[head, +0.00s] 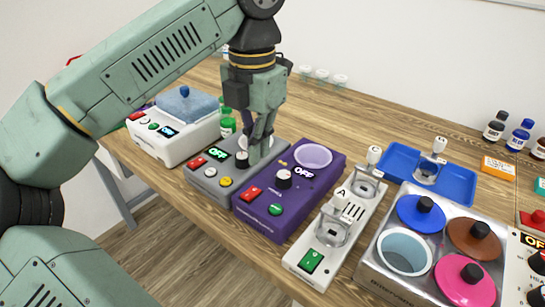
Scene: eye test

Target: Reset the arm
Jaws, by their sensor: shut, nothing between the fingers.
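My green arm reaches in from the left, and my gripper (256,157) points down over the grey device (207,173). The gripper is shut and holds nothing. Its fingertips are at the back part of that device, by the black knob (242,159); I cannot tell whether they touch it.
A purple device (306,190) with an OFF display stands right of the gripper. A white two-clamp stand (300,256), blue tray (457,179) and metal box with coloured lids (372,266) stand further right. A white device (170,150) and green bottle (227,124) are left.

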